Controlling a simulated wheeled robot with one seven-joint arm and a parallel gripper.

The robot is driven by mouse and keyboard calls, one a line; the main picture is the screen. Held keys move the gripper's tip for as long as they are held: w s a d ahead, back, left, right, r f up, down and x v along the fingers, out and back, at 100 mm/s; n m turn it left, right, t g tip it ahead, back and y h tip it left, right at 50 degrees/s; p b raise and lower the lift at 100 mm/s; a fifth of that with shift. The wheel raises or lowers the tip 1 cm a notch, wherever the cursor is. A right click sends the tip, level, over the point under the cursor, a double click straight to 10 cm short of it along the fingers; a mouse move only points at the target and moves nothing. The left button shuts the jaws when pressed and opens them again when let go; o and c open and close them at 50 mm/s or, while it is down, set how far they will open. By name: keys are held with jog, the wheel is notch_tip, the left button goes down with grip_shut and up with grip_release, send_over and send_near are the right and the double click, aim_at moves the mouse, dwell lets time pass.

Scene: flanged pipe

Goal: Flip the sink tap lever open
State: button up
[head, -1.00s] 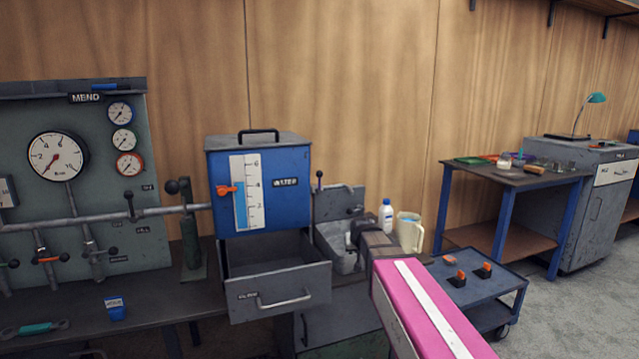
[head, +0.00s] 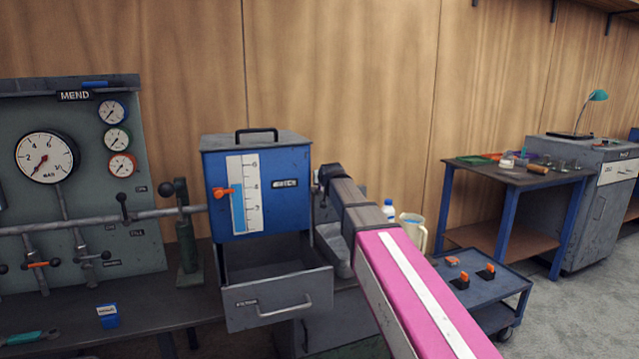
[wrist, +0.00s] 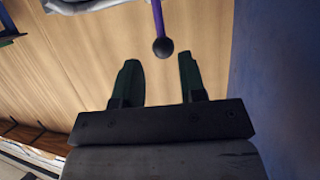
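The tap lever (wrist: 158,25) has a purple stem with a black ball knob. In the wrist view it hangs from the top edge, with its knob just ahead of the gap between my fingers. My gripper (wrist: 159,60) is open, with two dark green fingers apart and nothing visible between them. In the head view my gripper (head: 324,176) is at the sink's tap, right of the blue water tank, and mostly covers the lever. The grey sink (head: 334,252) is partly hidden by my arm. Contact with the lever cannot be told.
The blue water tank (head: 284,212) stands close on the left, above an open grey drawer (head: 270,305). A white bottle (head: 388,210) and a cream jug (head: 413,230) stand right of the sink, behind my arm. A low blue cart (head: 490,300) is farther right.

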aim_at(320, 190)
jog(key=x, duration=1)
jog(key=shift+s+f, duration=0.1)
grip_shut()
